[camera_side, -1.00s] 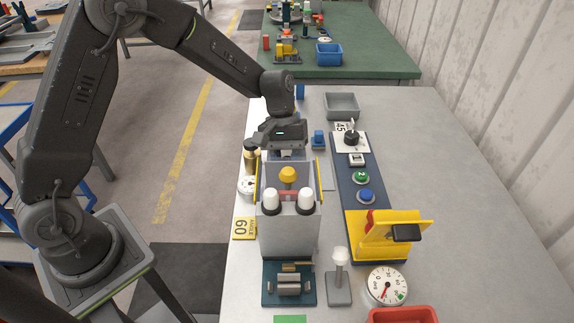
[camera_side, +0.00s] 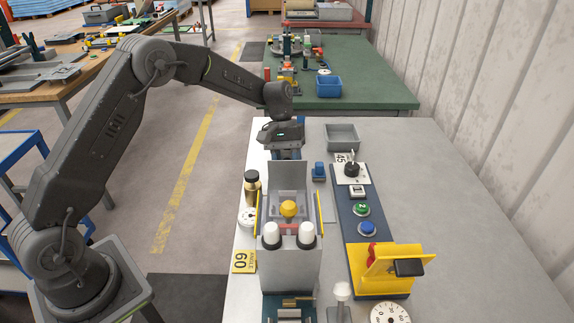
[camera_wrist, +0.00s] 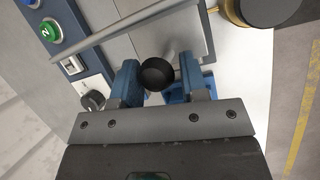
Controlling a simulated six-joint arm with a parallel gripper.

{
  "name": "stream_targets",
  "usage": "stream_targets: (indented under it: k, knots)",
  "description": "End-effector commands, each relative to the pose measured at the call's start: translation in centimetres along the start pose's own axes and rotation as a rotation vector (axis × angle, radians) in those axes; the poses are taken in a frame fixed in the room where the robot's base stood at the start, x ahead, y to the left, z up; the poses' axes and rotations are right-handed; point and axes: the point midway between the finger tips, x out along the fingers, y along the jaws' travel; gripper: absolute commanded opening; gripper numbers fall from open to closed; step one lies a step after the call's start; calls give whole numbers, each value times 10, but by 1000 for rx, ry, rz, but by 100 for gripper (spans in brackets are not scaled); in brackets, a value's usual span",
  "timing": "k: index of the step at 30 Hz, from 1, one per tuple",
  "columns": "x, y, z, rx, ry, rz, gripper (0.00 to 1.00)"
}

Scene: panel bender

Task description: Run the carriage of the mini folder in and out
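The mini folder is a grey machine (camera_side: 291,268) with two white knobs and a yellow knob (camera_side: 288,208). A grey plate (camera_side: 287,176) stands behind the yellow knob; whether it is the carriage I cannot tell. My gripper (camera_side: 288,154) is at the folder's far end. In the wrist view the blue fingers of my gripper (camera_wrist: 160,75) are apart, on either side of a round black knob (camera_wrist: 158,74) on a short rod. A narrow gap shows at the right finger; contact at the left is unclear. The side view does not show this knob.
A dark panel with a green button (camera_side: 362,209), a blue button (camera_side: 367,229) and a black rotary switch (camera_side: 351,169) runs along the right. A yellow device (camera_side: 385,270) stands at its near end. A brass-coloured bottle (camera_side: 251,190) is left. The bench's far right is clear.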

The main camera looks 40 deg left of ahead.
Motion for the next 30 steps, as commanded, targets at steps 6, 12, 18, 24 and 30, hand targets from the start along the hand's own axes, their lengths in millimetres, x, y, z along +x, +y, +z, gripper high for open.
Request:
stream_targets:
  k: [6,12,18,24,30]
  knots:
    - [2,0,2,2,-7,-3,58]
    - [2,1,3,2,-10,-4,58]
    - [-16,1,2,3,-7,-2,58]
    - [-59,1,2,2,-3,-2,58]
    - [-102,1,1,2,-5,-2,58]
